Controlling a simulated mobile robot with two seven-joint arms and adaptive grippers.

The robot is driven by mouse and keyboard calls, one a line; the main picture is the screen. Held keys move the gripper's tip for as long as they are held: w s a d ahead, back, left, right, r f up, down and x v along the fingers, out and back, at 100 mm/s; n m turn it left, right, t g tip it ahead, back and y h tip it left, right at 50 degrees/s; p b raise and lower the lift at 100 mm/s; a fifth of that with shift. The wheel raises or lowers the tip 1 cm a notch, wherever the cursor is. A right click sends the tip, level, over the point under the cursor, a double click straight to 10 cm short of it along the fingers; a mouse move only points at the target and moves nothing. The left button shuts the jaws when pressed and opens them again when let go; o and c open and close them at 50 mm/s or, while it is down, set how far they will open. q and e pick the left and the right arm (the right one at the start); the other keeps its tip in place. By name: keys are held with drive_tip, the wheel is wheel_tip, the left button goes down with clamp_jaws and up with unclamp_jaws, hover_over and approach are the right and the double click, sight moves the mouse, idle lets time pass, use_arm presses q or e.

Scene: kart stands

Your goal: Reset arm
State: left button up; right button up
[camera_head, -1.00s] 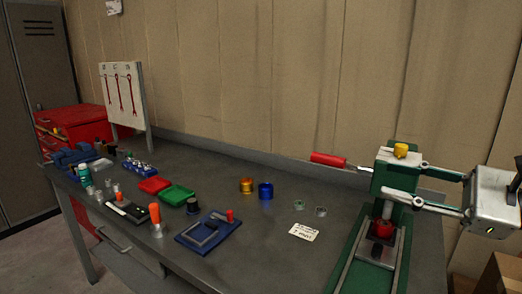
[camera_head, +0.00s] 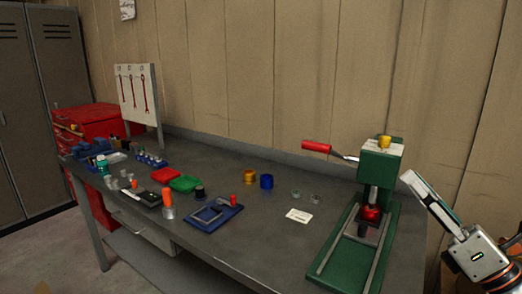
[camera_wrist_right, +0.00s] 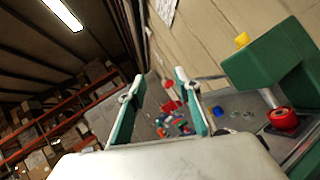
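My right gripper (camera_head: 412,181) is at the right of the head view, beside the green press (camera_head: 381,164) and apart from it. Its fingers point up and to the left. In the right wrist view its two fingers (camera_wrist_right: 159,82) stand apart with nothing between them. The press has a red-gripped lever (camera_head: 317,146) pointing left, a yellow knob (camera_head: 384,142) on top and a red round part (camera_head: 371,212) under its ram. The press head also shows at the right of the wrist view (camera_wrist_right: 272,62). My left gripper is in neither view.
The grey workbench (camera_head: 262,222) holds a blue fixture (camera_head: 214,215), red and green trays (camera_head: 185,184), yellow and blue cups (camera_head: 267,181), a white card (camera_head: 299,216) and small tools. The floor left of the bench is clear.

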drive_tip(key=s+d+f+m+g+h, duration=0.1)
drive_tip(key=d+f+m+g+h, duration=0.1)
drive_tip(key=d+f+m+h, duration=0.55)
drive_tip(key=s+d+f+m+g+h, duration=0.2)
drive_tip(key=f+m+h, duration=0.7)
drive_tip(key=f+m, duration=0.6)
drive_tip(key=s+f+m+g, duration=0.45)
drive_tip(key=s+f, duration=0.25)
drive_tip(key=f, duration=0.5)
drive_tip(key=s+a+f+m+g, duration=0.25)
drive_tip(key=s+f+g, duration=0.25)
drive_tip(key=s+f, duration=0.4)
use_arm(q)
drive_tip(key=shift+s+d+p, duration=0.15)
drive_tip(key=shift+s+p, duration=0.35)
drive_tip(key=shift+p, duration=0.1)
use_arm(e)
drive_tip(key=a+f+m+t+y, duration=0.1)
drive_tip(key=a+f+y, duration=0.2)
drive_tip(key=a+f, duration=0.3)
drive_tip(key=a+f+m+t+y, duration=0.2)
drive_tip(key=a+f+y, duration=0.2)
drive_tip(key=a, duration=0.6)
drive_tip(key=shift+a+f, duration=0.4)
drive_tip(key=shift+f, duration=0.45)
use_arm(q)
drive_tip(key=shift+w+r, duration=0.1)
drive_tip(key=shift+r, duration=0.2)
use_arm(e)
drive_tip(key=shift+t, duration=0.25)
